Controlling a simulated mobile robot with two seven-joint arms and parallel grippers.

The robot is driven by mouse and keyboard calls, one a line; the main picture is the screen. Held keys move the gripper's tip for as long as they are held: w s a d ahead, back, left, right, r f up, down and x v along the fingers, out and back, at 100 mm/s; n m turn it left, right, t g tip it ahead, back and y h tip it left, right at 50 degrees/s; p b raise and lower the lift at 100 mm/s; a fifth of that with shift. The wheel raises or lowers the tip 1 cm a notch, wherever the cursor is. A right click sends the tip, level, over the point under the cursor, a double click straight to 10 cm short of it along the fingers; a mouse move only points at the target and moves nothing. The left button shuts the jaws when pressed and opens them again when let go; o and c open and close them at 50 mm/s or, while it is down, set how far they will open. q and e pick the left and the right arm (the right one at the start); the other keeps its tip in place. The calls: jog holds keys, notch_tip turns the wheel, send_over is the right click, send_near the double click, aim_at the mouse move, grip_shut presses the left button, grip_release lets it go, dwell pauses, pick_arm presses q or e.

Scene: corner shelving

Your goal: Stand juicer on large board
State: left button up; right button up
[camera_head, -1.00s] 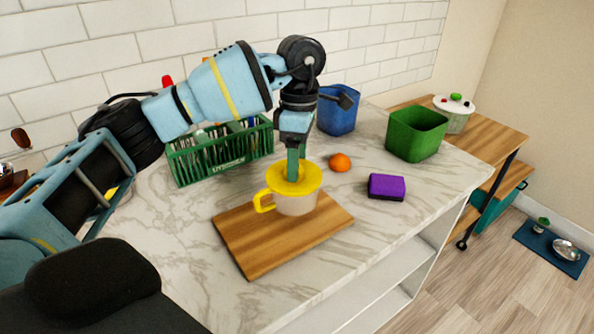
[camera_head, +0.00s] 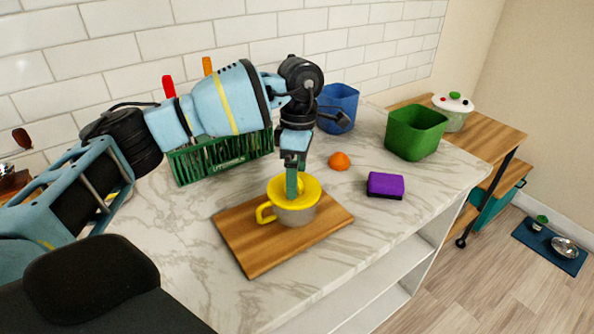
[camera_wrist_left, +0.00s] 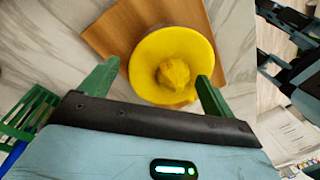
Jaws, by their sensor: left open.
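The juicer (camera_head: 296,211) has a yellow top with a handle and a pale grey cup. It stands upright on the large wooden board (camera_head: 240,245), near the board's middle, and its base appears to rest on the wood. My left gripper (camera_head: 292,190) is over the juicer's yellow top with its fingers pointing down. In the left wrist view the green fingers are spread apart, with the juicer's yellow top (camera_wrist_left: 172,66) just beyond and between them. The board (camera_wrist_left: 112,32) shows beneath it. The juicer's underside is hidden. My right gripper is not in view.
A purple sponge (camera_head: 385,185) and an orange (camera_head: 339,161) lie right of the board. A green bin (camera_head: 415,134), a blue bin (camera_head: 338,108) and a green rack (camera_head: 222,160) stand behind. The marble counter is clear in front and left of the board.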

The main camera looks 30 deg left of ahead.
pick_arm(q)
notch_tip(320, 180, up, 12)
jog(key=w, duration=0.1)
jog(key=shift+w+a, duration=0.35)
